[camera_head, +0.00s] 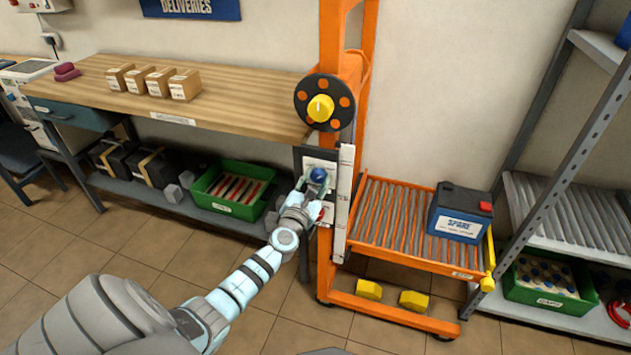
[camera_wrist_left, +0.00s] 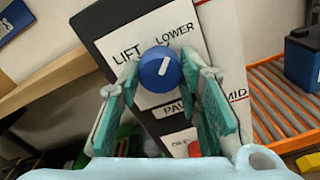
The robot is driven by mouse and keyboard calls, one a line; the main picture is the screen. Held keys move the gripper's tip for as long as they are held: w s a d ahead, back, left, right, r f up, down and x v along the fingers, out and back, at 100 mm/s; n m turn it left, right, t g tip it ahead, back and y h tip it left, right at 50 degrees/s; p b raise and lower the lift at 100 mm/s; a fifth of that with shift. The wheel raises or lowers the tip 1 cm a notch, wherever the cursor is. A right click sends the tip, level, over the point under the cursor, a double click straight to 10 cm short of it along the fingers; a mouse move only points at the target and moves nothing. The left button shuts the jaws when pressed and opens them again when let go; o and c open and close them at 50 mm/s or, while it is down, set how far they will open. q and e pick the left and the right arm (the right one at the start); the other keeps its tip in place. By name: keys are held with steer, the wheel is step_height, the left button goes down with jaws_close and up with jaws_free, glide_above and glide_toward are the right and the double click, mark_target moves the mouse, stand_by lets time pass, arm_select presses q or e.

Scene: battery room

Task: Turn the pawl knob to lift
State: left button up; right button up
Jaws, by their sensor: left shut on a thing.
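The blue pawl knob (camera_wrist_left: 160,69) sits on a white label plate (camera_wrist_left: 195,42) on the orange lift's dark panel. LIFT is printed up and left of the knob, LOWER up and right. The knob's white mark points up and slightly right, towards LOWER. My left gripper (camera_wrist_left: 160,85) is shut on the knob, one finger on each side. In the head view the knob (camera_head: 318,175) shows at the end of my left arm, on the post's left side. A red button (camera_wrist_left: 194,148) lies below it, partly hidden by a finger. My right gripper is not in view.
An orange lift frame (camera_head: 334,230) carries a yellow-centred handwheel (camera_head: 321,104) above the panel. Its roller tray (camera_head: 385,215) holds a blue SPARE battery (camera_head: 460,215). A wooden bench (camera_head: 220,108) stands left, a metal rack (camera_head: 570,210) right. Open floor lies in front.

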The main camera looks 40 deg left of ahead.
arm_select(q)
steer(key=n+b, duration=0.1)
steer(key=n, duration=0.3)
steer(key=shift+n, duration=0.4)
steer(key=n+b, duration=0.1)
steer(key=n, duration=0.3)
steer(key=shift+d+n, duration=0.15)
steer(key=shift+n, duration=0.15)
steer(key=n+b, duration=0.1)
steer(key=n, duration=0.3)
steer(key=shift+n+b, duration=0.7)
steer(key=shift+n, duration=1.4)
steer(key=o, duration=1.1)
steer(key=shift+o, duration=0.2)
